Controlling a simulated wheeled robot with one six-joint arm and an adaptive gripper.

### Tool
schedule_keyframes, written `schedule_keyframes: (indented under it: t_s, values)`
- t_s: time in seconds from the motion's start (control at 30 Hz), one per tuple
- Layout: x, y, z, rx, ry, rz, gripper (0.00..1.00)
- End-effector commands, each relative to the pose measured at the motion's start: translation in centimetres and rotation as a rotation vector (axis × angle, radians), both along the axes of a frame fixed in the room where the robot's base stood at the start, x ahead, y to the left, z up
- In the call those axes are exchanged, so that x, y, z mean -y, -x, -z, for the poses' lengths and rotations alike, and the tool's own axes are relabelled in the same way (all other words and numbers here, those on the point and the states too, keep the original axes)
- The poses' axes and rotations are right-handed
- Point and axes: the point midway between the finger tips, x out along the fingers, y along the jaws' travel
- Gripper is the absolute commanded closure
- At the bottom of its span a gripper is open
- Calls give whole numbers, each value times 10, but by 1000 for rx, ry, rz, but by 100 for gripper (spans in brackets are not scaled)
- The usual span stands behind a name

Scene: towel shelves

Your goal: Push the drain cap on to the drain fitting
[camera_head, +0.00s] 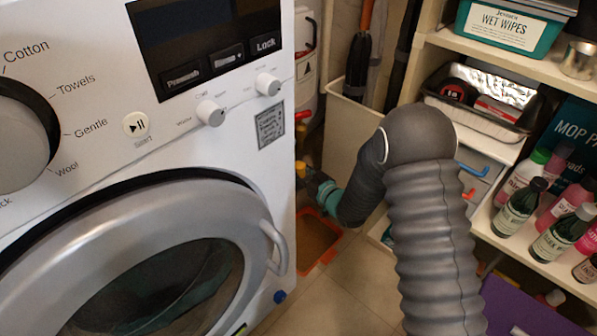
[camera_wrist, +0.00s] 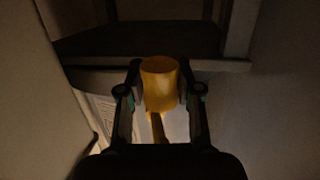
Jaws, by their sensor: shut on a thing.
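A yellow, short cylindrical piece (camera_wrist: 160,82), which looks like the drain cap, sits between the fingers of my gripper (camera_wrist: 160,90) in the wrist view. A narrower yellow stem runs from it toward the camera. The fingers are shut on its sides. In the head view my gripper (camera_head: 318,190) is beside the washer's right side, partly hidden by my arm. A small yellow part (camera_head: 300,169) shows at its tip. Other yellow-brown parts (camera_head: 301,132) show just above, in the gap behind the washer's edge. I cannot tell which part is the drain fitting.
The white washer (camera_head: 190,150) fills the left. An orange-rimmed tray (camera_head: 305,272) lies on the tiled floor below my gripper. A pale bin (camera_head: 345,135) stands behind. Shelves (camera_head: 480,50) with wipes, bottles and a foil tray stand at the right. The gap beside the washer is narrow.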

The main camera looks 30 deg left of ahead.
Motion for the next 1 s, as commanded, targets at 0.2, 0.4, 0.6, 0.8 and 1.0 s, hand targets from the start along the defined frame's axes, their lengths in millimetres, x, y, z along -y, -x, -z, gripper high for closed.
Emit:
schedule_keyframes:
  t_s: [0.2, 0.4, 0.6, 0.8, 1.0]
  values:
    - [0, 1, 1, 0, -1, 0, 94]
    - [2, 2, 0, 2, -1, -2, 94]
    - [2, 1, -16, 2, -1, -2, 94]
    - [2, 1, -30, 3, -2, -2, 94]
    - [2, 1, -43, 4, -1, -2, 94]
